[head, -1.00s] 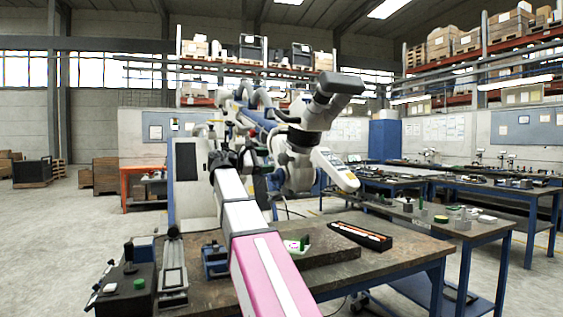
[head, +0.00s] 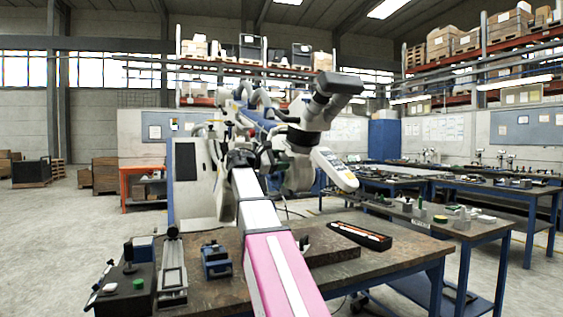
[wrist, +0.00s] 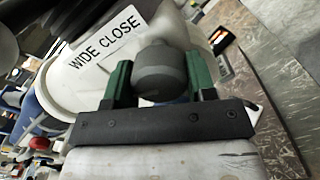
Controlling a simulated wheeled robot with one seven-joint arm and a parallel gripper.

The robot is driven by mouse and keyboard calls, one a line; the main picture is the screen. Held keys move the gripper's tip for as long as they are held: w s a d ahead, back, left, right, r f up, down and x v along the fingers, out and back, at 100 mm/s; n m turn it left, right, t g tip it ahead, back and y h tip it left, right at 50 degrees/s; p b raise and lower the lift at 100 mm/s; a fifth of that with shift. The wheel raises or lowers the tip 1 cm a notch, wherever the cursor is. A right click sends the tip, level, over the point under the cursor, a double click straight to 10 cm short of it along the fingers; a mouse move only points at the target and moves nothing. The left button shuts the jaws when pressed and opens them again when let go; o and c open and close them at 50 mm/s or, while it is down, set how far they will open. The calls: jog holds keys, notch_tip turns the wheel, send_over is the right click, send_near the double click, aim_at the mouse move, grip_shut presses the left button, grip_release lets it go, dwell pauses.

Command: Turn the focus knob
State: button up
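The focus knob (wrist: 160,72) is a dark grey, rounded cylinder in the middle of the wrist view. My gripper (wrist: 159,78) has one green finger on each side of it. The white microscope body (wrist: 110,60), labelled "WIDE CLOSE", lies just behind and to the left. In the head view, the microscope (head: 305,140) hangs above the far side of the workbench. My gripper (head: 280,160) is at its left side there, mostly hidden by my arm, and the knob cannot be made out.
The dark workbench (head: 215,285) below carries a blue fixture (head: 215,262), a black control box (head: 125,290) and a black tray (head: 360,236). More benches stand to the right. Open floor lies to the left.

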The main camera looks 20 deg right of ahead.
dwell(0.3)
jog(key=shift+r+m, duration=0.1)
jog(key=shift+m, duration=3.3)
jog(key=o, duration=0.9)
jog(key=a, duration=1.1)
jog(key=shift+s, duration=0.15)
